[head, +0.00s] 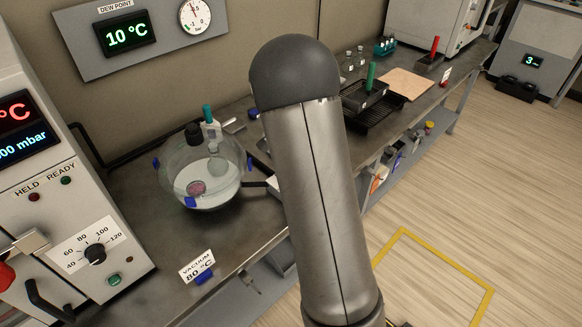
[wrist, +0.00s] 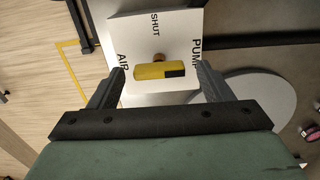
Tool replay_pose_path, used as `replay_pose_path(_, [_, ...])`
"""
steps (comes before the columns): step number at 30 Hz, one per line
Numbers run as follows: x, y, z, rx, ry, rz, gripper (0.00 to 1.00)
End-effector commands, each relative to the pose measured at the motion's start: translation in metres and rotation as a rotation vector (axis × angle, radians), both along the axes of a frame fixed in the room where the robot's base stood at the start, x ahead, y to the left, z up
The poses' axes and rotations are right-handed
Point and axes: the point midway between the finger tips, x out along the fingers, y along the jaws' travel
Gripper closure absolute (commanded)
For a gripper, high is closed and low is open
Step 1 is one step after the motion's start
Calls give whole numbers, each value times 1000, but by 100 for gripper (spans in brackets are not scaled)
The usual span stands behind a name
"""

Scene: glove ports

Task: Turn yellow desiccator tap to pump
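In the wrist view the yellow tap handle (wrist: 152,72) lies crosswise on a white panel (wrist: 155,45) marked AIR on the left, SHUT at the top and PUMP on the right. Its black-marked end is on the right, on the PUMP side; a small brass-coloured part shows just above the handle. My gripper (wrist: 161,70) is open, one finger beyond each end of the handle, with gaps on both sides. In the head view the glass desiccator (head: 222,158) stands on the bench; my arm hides my gripper and the yellow tap.
The grey bench (head: 150,205) carries a VACUUM 80 °C sign (head: 197,266) in front of the desiccator. An oven-like cabinet (head: 60,170) stands at left. A black rack (head: 375,105) is behind my arm to the right. Open floor (head: 480,190) lies at right.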

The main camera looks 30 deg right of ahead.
Motion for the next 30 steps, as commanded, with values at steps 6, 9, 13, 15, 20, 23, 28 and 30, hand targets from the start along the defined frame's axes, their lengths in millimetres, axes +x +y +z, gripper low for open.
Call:
replay_pose_path(6, [-1, 0, 0, 0, 3, 1, 27])
replay_pose_path(9, [0, 0, 5, 0, 1, 2, 27])
replay_pose_path(13, [0, 0, 25, -1, -1, 3, 27])
replay_pose_path(15, [0, 0, 40, 0, -3, 3, 27])
replay_pose_path(20, [0, 0, 80, -1, -3, 3, 27])
replay_pose_path(23, [0, 0, 105, -1, -3, 3, 27])
replay_pose_path(28, [0, 0, 141, 0, -2, 2, 27])
replay_pose_path(30, [0, 0, 153, -1, -1, 2, 27])
